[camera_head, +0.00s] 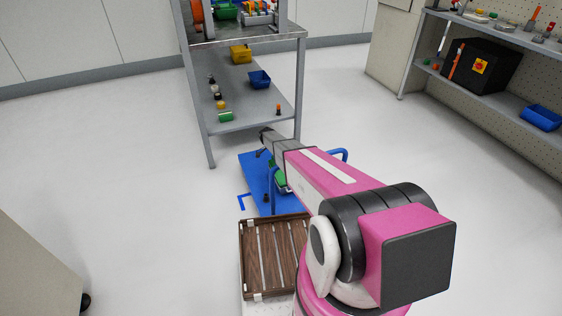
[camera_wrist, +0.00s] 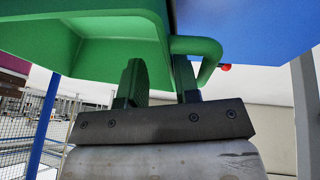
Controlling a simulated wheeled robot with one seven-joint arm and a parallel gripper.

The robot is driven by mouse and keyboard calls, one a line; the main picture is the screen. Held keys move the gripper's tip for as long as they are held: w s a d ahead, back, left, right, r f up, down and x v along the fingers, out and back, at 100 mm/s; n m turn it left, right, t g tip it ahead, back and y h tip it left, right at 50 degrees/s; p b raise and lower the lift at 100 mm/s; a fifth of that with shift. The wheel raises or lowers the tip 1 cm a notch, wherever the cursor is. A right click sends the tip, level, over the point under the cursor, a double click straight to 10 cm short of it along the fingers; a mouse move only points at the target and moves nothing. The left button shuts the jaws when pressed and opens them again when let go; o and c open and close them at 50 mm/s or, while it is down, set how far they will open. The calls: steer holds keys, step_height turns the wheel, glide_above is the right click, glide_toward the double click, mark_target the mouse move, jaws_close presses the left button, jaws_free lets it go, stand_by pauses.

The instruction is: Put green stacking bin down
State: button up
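The green stacking bin (camera_wrist: 95,45) fills the upper left of the wrist view, with a handle-like loop (camera_wrist: 212,50) on its right side. My gripper (camera_wrist: 160,75) reaches up to the bin's edge. In the head view, a small part of the green bin (camera_head: 280,179) shows beside my arm over a blue platform (camera_head: 257,178). My arm hides the rest of the bin and the fingertips there.
A wooden slatted tray (camera_head: 262,256) lies in front of the blue platform. A grey shelf table (camera_head: 245,116) with a yellow bin (camera_head: 241,54) and a blue bin (camera_head: 260,79) stands behind. Another shelf (camera_head: 482,88) is at right.

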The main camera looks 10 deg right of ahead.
steer(key=s+v, duration=0.1)
steer(key=v, duration=0.9)
steer(key=shift+w+r, duration=0.45)
steer(key=shift+a, duration=0.1)
